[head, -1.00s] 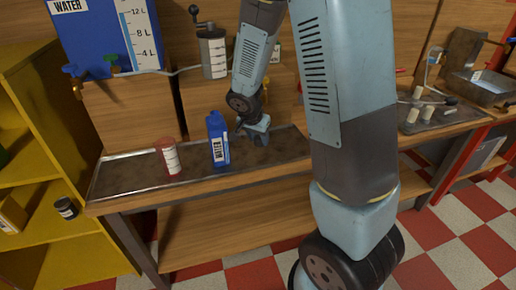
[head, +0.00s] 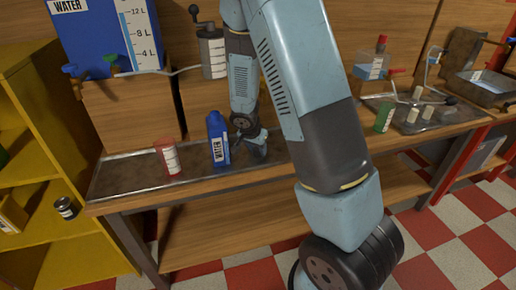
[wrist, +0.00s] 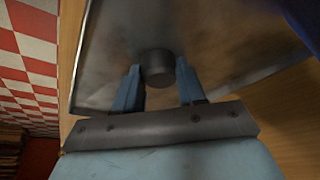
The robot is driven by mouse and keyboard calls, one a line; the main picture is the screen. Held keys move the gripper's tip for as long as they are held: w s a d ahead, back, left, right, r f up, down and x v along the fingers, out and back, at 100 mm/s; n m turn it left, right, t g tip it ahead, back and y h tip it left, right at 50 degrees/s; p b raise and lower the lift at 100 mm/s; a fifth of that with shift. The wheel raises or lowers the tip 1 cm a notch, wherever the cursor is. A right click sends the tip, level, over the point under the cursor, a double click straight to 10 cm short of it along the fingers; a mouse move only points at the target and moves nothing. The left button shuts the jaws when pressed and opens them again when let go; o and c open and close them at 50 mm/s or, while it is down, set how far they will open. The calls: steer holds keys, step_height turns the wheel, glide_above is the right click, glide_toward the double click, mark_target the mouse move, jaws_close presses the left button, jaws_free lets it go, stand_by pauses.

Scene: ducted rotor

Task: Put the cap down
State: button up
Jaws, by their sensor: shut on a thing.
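The cap is a small dark grey cylinder (wrist: 160,68) in the wrist view, between the tips of my two blue fingers. My gripper (wrist: 158,82) is shut on it, above or on the metal tray. In the head view my gripper (head: 256,150) is low over the right part of the tray (head: 118,183), just right of the blue WATER bottle (head: 217,138). The cap cannot be made out there. I cannot tell whether the cap touches the tray.
A red container (head: 168,158) stands on the tray left of the blue bottle. A large blue water tank (head: 95,40) is behind. A green container (head: 384,118) and another tray (head: 440,118) with white pieces are at right. The tray's left part is clear.

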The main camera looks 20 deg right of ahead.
steer(key=o, duration=1)
steer(key=v, duration=1.2)
steer(key=s+d+r+n+y, duration=0.1)
steer(key=s+d+r+n, duration=0.25)
steer(key=s+r, duration=0.85)
steer(key=s+r+n+t+y, duration=0.2)
steer(key=s+r+n, duration=0.3)
steer(key=s+r, duration=0.5)
steer(key=shift+s+d+r, duration=0.2)
steer(key=shift+s+d, duration=0.1)
steer(key=shift+s, duration=1.15)
steer(key=shift+n, duration=0.25)
